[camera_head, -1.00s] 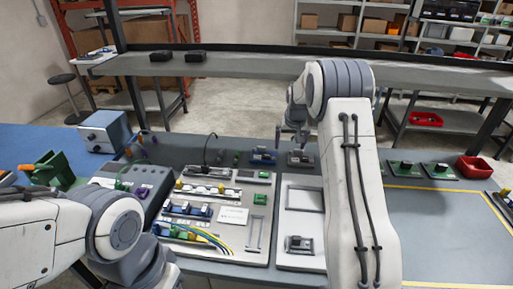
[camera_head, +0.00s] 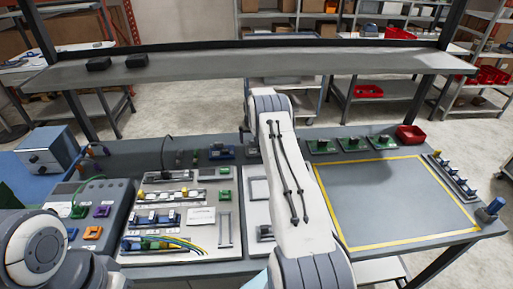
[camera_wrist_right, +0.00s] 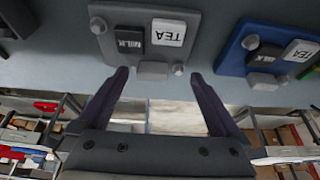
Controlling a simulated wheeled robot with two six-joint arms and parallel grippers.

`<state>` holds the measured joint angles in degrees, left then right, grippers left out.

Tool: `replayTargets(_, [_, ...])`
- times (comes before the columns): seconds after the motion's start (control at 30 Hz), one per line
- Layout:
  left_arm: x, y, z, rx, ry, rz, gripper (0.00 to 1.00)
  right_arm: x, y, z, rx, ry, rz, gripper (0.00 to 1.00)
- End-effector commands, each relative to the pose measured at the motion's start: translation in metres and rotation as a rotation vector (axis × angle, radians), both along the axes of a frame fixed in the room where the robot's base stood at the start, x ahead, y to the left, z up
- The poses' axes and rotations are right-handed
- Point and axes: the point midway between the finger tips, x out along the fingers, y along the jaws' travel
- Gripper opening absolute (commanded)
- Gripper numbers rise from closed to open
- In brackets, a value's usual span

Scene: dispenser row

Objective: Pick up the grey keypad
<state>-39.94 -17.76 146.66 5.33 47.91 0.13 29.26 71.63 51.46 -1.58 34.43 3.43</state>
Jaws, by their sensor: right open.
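The grey keypad (camera_wrist_right: 163,56) shows upside down at the top of the right wrist view. It bears a black MILK key, a white TEA key, a round knob and small grey parts along its lower edge. My right gripper (camera_wrist_right: 160,76) is open and empty, with its fingertips just short of the keypad's lower edge in the picture.
A blue keypad (camera_wrist_right: 236,58) sits close to the right of the grey one; it also shows in the head view (camera_head: 221,153). A board (camera_head: 180,244) with wires and modules lies left of my right arm. The yellow-outlined area (camera_head: 400,205) is clear. A shelf (camera_head: 200,68) spans the back.

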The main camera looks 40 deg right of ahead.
Motion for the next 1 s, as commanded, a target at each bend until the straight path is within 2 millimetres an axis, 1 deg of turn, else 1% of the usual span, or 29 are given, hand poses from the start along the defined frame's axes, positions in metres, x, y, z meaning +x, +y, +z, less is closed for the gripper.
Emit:
replayTargets(0.13, [-0.0001, 0.0001, 0.0026, 0.0, 0.0, 0.0, 0.5, 0.002, -0.0012, -0.0067, 0.001, 0.001, 0.0, 1.0])
replayTargets(0.33, [-0.0001, 0.0001, 0.0019, 0.001, 0.001, 0.0, 0.5, 0.0028, -0.0001, -0.0072, 0.0, 0.0, 0.001, 1.0])
replayTargets(0.37, [-0.0001, 0.0001, 0.0019, 0.0, 0.0, 0.0, 0.5, 0.003, 0.0002, -0.0072, 0.0, 0.0, 0.001, 0.92])
replayTargets(0.4, [-0.0001, 0.0001, 0.0019, 0.0, 0.0, 0.0, 0.5, 0.003, 0.0004, -0.0071, 0.0, 0.0, 0.002, 0.77])
replayTargets(0.47, [-0.0001, 0.0001, 0.0019, 0.0, 0.0, 0.0, 0.5, 0.0032, 0.0006, -0.007, 0.0, 0.0, 0.002, 0.54])
replayTargets(0.5, [-0.0001, 0.0001, 0.0019, 0.0, 0.0, 0.0, 0.5, 0.0032, 0.0007, -0.007, 0.0, 0.0, 0.002, 0.39])
replayTargets(0.57, [-0.0001, 0.0001, 0.002, 0.0, 0.0, 0.0, 0.5, 0.0033, 0.0007, -0.0069, 0.0, 0.0, 0.002, 0.16])
replayTargets(0.6, [-0.0001, 0.0001, 0.002, 0.0, 0.0, 0.0, 0.5, 0.0036, 0.0004, -0.0062, 0.0, -0.001, 0.002, 0.09])
replayTargets(1.0, [-0.0001, 0.0, -0.0004, 0.0, 0.0, 0.0, 0.5, 0.0001, 0.0002, -0.0027, -0.001, -0.002, 0.0, 0.09])
